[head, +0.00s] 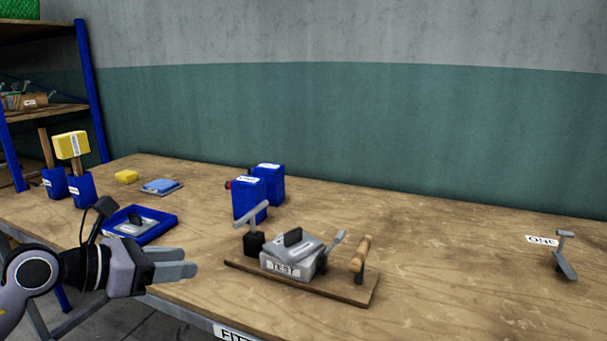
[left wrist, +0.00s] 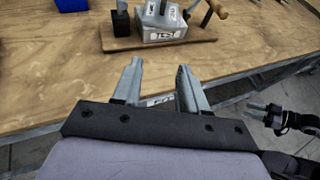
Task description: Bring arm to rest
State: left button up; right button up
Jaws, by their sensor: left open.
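My left gripper (head: 178,262) is at the front left of the workbench (head: 440,260), its fingers pointing right toward the press. In the left wrist view its two fingers (left wrist: 160,72) are apart with nothing between them, near the bench's front edge. The press with a grey block labelled TEST (head: 288,268) stands on a wooden board (head: 345,288), apart from the gripper. The board also shows ahead of the fingers in the left wrist view (left wrist: 120,42). Another gripper, apparently my right one (left wrist: 262,113), shows small at the right of that view; its jaws are unclear.
A blue tray (head: 165,217) with a grey part is just behind my left gripper. Blue containers (head: 250,200) stand behind the press. A grey lever tool (head: 565,262) lies far right by a ONE label (head: 542,240). Bench between press and tool is clear.

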pick_arm(q)
jog(key=s+d+f+n+t+h+p, duration=0.2)
jog(key=s+d+n+h, duration=0.35)
jog(key=n, duration=0.45)
jog(key=s+a+f+n+t+y+p, duration=0.1)
jog(key=s+a+f+n+t+y, duration=0.15)
jog(key=f+n+y, duration=0.65)
jog(key=s+a+f+n+t+y+p, duration=0.2)
jog(key=s+f+n+t, duration=0.15)
jog(key=n, duration=1.05)
jog(key=s+f+n+g+y+p, duration=0.1)
jog(key=s+f+n+g+y, duration=0.1)
jog(key=s+f+n+g, duration=0.4)
jog(key=s+f+n, duration=0.4)
jog(key=s+f, duration=0.3)
jog(key=shift+f+g, duration=0.2)
jog(key=shift+g, duration=0.2)
